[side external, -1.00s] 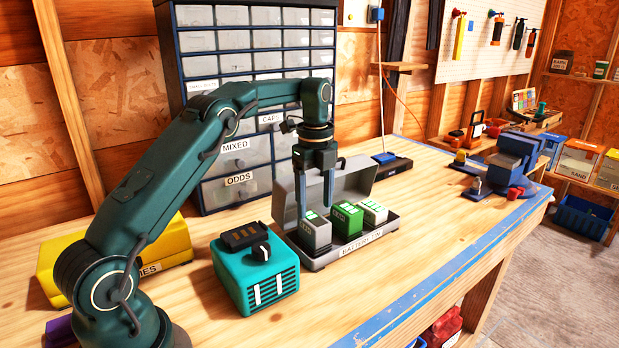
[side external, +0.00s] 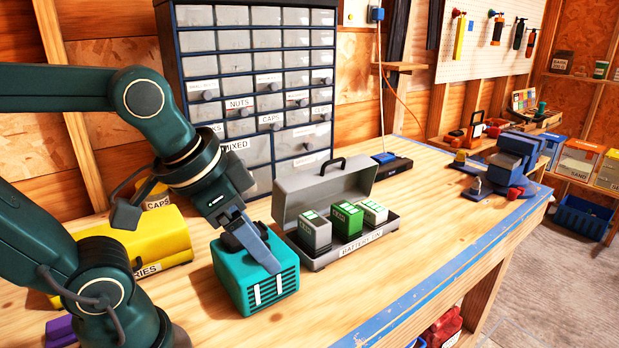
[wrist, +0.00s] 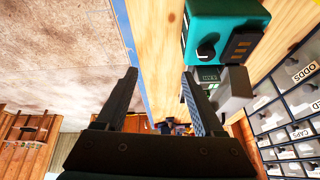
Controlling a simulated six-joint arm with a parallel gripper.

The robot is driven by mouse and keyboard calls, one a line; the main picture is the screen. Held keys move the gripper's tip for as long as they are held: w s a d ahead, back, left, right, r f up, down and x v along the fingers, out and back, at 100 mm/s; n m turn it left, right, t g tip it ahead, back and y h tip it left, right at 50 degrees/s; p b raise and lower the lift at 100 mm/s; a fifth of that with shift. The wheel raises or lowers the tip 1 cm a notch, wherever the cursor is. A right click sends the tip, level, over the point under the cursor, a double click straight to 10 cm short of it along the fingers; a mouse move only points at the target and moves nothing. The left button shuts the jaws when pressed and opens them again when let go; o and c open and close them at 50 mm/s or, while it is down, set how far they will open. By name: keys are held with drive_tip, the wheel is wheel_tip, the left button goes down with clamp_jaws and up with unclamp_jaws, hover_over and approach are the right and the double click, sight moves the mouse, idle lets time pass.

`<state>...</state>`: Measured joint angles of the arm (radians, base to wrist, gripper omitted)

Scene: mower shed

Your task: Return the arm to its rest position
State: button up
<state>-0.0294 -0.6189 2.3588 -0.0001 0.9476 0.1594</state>
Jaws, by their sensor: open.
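My gripper (side external: 240,225) is drawn back to the left side of the bench in the side view, tilted down and to the right. Its fingers appear in front of the teal box (side external: 262,282); whether they touch it cannot be told from this view. In the wrist view my gripper (wrist: 160,95) has its two fingers wide apart with nothing between them. The teal box also shows in the wrist view (wrist: 222,15), beyond the right finger. My folded arm fills the left of the side view.
A grey battery tin (side external: 318,257) with its lid up holds a grey, a green and a white battery. A yellow case (side external: 150,240) lies behind my arm. A drawer cabinet (side external: 255,80) stands at the back. The front right bench top is clear.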

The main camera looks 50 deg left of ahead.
drive_tip(key=shift+s+d+f+n, duration=0.3)
drive_tip(key=shift+s+f+n, duration=0.45)
drive_tip(key=shift+s, duration=0.2)
idle(0.6)
